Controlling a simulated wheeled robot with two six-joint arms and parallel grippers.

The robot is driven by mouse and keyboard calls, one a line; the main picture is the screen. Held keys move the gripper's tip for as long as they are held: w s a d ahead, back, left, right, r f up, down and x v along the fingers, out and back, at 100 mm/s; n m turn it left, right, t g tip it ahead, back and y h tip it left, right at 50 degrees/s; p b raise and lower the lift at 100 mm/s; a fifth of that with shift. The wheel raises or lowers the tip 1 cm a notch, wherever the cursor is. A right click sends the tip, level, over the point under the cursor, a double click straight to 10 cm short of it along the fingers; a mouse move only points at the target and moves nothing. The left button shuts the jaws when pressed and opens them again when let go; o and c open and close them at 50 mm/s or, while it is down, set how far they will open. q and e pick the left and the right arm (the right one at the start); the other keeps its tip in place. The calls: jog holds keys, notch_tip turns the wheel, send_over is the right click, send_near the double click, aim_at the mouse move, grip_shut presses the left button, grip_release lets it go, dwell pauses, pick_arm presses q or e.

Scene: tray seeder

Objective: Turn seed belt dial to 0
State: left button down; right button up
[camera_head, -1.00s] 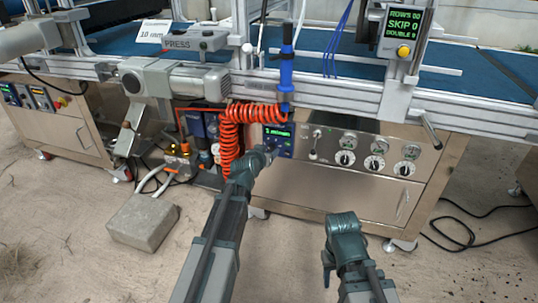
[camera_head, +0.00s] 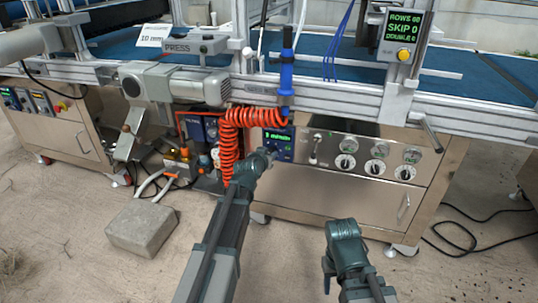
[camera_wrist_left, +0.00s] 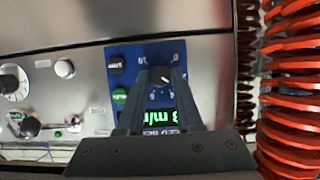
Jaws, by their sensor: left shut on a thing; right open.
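The blue seed belt panel (camera_head: 279,143) is on the steel cabinet front, with a green-lit speed display (camera_head: 276,135) in m/min; its digit is hard to read. In the left wrist view the blue panel (camera_wrist_left: 185,50) appears upside down. The dark round dial (camera_wrist_left: 160,75) has a white pointer mark and printed numbers around it. My left gripper (camera_head: 270,156) is shut on the dial, its two fingers (camera_wrist_left: 162,82) on either side of it. In the head view the gripper mostly hides the dial. My right gripper (camera_head: 328,272) is open and empty, low in front of the cabinet.
An orange coiled hose (camera_head: 232,140) hangs just left of the panel, close to my left gripper. Several white dials (camera_head: 346,162) and gauges are to the right. A grey block (camera_head: 143,227) lies on the floor.

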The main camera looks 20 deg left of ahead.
dwell(0.3)
pick_arm(q)
jog(key=n+h, duration=0.1)
jog(key=n+h+b, duration=0.1)
jog(key=shift+a+f+n, duration=0.2)
jog(key=shift+n, duration=0.2)
jog(key=shift+a+f+n+t+h+b, duration=0.1)
jog(key=shift+n+t+h+b, duration=0.25)
jog(key=shift+n+h+b, duration=0.7)
jog(key=shift+a+f+n+t+h+b, duration=0.1)
jog(key=shift+n+t+h+b, duration=0.35)
jog(key=shift+n+b, duration=1.1)
jog(key=shift+f+n+t+h+b, duration=0.1)
jog(key=shift+n+t+h+b, duration=0.2)
jog(key=shift+n+h+b, duration=1)
jog(key=shift+r+n+y+p, duration=0.1)
jog(key=shift+n+y+p, duration=0.35)
jog(key=shift+n, duration=0.25)
jog(key=c, duration=0.6)
grip_release()
